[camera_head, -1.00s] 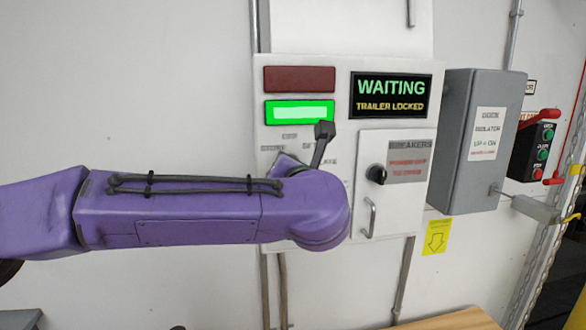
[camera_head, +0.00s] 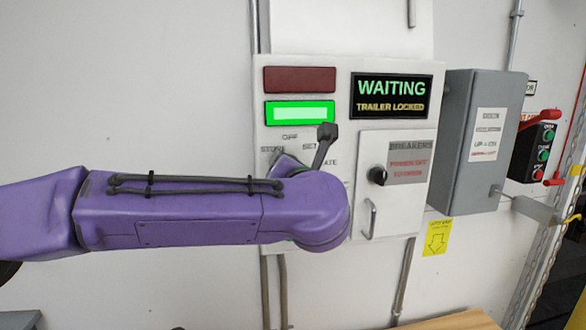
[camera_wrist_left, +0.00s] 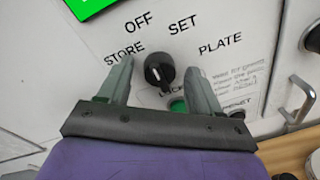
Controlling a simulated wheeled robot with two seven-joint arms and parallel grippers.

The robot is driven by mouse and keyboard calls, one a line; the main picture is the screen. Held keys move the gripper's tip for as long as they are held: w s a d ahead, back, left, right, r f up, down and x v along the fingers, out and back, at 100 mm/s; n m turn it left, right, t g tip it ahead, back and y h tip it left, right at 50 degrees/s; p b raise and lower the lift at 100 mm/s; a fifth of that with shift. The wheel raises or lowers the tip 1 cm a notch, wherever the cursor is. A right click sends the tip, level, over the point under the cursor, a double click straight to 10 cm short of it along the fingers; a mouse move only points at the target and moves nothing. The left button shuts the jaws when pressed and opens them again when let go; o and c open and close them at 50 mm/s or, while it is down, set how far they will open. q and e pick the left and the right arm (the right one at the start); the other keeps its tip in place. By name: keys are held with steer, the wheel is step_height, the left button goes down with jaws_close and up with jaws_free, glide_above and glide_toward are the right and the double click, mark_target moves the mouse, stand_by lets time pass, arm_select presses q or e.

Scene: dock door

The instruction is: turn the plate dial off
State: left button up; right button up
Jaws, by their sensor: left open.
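The plate dial (camera_wrist_left: 158,72) is a black knob with a small white mark, on a white panel in the left wrist view. The labels STORE, OFF, SET and PLATE (camera_wrist_left: 220,44) fan around its upper side. I cannot tell surely which label it points at. My left gripper (camera_wrist_left: 160,68) is open, one finger on each side of the knob, with visible gaps. In the head view my purple left arm hides the dial; OFF, STORE and part of SET show above it. My right gripper is not in view.
The panel has a lit green lamp (camera_head: 299,112), a dark red lamp (camera_head: 299,79), a WAITING display (camera_head: 391,96) and a breaker door (camera_head: 400,210). A grey isolator box (camera_head: 458,140) juts out at right.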

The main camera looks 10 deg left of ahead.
arm_select(q)
steer(key=b+v, duration=0.5)
steer(key=v, duration=0.5)
steer(key=shift+s, duration=0.2)
steer(key=shift+d, duration=0.1)
